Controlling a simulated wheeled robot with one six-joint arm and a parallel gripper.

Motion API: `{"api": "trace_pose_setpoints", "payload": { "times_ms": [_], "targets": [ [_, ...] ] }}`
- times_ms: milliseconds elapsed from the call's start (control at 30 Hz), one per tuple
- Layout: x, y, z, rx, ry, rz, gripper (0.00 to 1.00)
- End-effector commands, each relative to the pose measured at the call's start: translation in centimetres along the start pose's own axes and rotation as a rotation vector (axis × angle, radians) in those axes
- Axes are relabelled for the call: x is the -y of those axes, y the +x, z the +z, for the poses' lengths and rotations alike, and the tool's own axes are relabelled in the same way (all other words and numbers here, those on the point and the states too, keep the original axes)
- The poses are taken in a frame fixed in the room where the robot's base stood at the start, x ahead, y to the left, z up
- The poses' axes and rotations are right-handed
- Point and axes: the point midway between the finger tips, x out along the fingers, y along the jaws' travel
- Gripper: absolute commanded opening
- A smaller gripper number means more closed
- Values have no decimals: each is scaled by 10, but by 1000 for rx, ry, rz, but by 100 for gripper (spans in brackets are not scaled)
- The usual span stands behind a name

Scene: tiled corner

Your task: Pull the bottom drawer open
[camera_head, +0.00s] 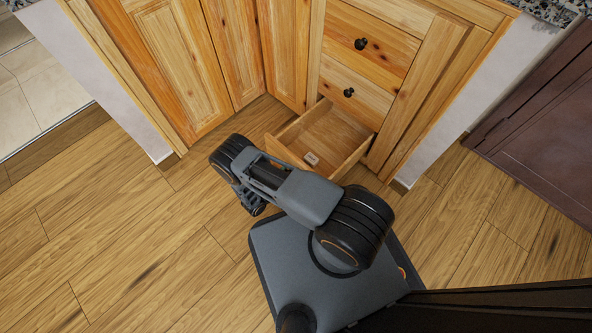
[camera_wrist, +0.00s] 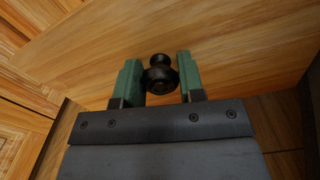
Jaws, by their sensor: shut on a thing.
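The bottom drawer (camera_head: 350,134) is pulled out from the wooden cabinet, and its interior shows in the head view. Its front panel (camera_wrist: 235,50) fills much of the wrist view. A dark round knob (camera_wrist: 159,80) on that panel sits between the two green fingers of my gripper (camera_wrist: 158,64), which is shut on it. In the head view my arm covers part of the drawer front, and the knob is hidden there.
Cabinet doors (camera_head: 185,70) stand to the left. A dark reddish-brown panel (camera_head: 545,140) is at right. Wooden floor (camera_head: 120,220) is clear at left.

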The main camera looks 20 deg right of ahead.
Motion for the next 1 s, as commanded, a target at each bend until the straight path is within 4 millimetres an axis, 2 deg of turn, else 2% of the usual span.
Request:
{"api": "trace_pose_setpoints", "payload": {
  "times_ms": [467, 500, 767, 1000],
  "targets": [
    [-1, -1, -1, -1, -2, -8, 0],
    [-1, -1, -1, -1, -2, -8, 37],
    [-2, -1, -1, 0, 0, -6, 62],
    [-2, -3, 0, 0, 0, -4, 62]
  ]
}}
